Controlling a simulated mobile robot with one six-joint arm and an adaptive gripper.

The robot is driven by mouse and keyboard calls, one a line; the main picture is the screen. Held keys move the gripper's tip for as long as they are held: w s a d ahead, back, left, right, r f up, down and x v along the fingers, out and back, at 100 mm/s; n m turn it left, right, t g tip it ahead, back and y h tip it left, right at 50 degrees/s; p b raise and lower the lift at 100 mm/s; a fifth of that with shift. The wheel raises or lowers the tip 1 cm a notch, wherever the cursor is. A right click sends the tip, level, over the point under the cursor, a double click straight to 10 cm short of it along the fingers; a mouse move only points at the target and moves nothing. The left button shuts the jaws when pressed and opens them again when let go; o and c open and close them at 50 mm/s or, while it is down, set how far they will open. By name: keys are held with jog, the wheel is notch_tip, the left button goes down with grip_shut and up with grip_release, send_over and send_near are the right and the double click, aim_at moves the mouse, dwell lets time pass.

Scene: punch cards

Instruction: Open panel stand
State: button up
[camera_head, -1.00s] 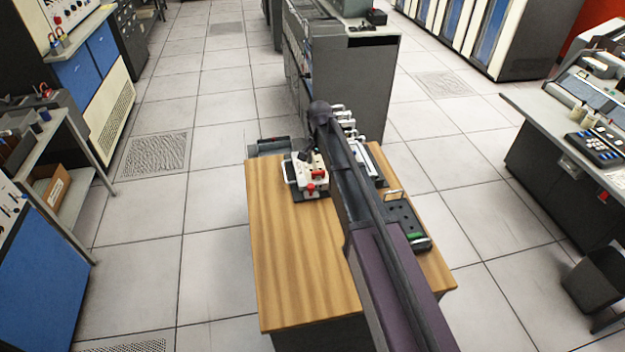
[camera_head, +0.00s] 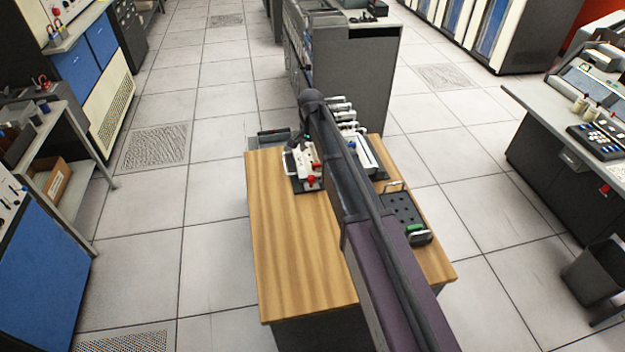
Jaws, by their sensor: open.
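A small white device with red knobs (camera_head: 312,181) stands on a dark base at the back of the wooden table. I cannot tell for certain whether it is the panel stand. My gripper (camera_head: 294,152) shows as a small dark shape at the device's back left side, beyond my arm. It is open, and nothing shows between its fingers. I cannot tell whether it touches the device. My arm crosses the table and hides part of the device's right side.
The wooden table (camera_head: 285,260) is bare at front left. A dark grey unit (camera_head: 268,139) sits at its back left edge. A tall grey cabinet (camera_head: 352,75) stands behind.

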aim_at(311, 177)
jog(key=shift+f+b, duration=6)
jog(key=shift+f, duration=0.25)
grip_shut()
